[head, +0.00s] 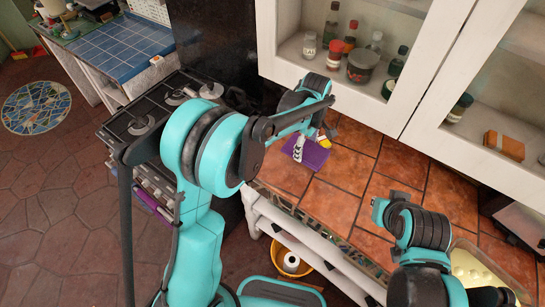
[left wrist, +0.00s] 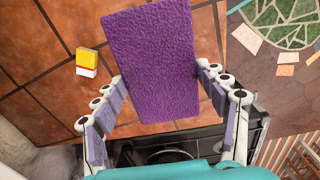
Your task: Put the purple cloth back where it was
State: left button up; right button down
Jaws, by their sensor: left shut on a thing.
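The purple cloth (head: 313,157) is a flat rectangle above the tiled counter in the head view, under the tip of my left arm. My left gripper (head: 310,144) is at the cloth. In the left wrist view the cloth (left wrist: 152,60) spans the space between my left fingers (left wrist: 165,103), which are shut on it from both sides. Its underside is hidden, so I cannot tell whether it touches the counter.
A small yellow-and-white block (left wrist: 87,62) lies on the counter left of the cloth. A white cabinet (head: 430,136) with jars hangs over the counter's back. A dark stove (head: 125,125) stands left. The counter (head: 335,205) in front of the cloth is bare.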

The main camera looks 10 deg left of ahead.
pick_arm(q)
jog(key=a+f, duration=0.1)
jog(key=a, duration=0.2)
jog(key=a+f, duration=0.2)
jog(key=a, duration=0.1)
jog(key=a+f+b, duration=0.1)
jog(key=a+f, duration=0.1)
jog(key=a, duration=0.1)
jog(key=shift+w+f, duration=0.25)
jog(key=shift+f+b, duration=0.55)
jog(key=shift+f, duration=1.45)
jog(key=shift+f, duration=0.1)
jog(key=o, duration=1.1)
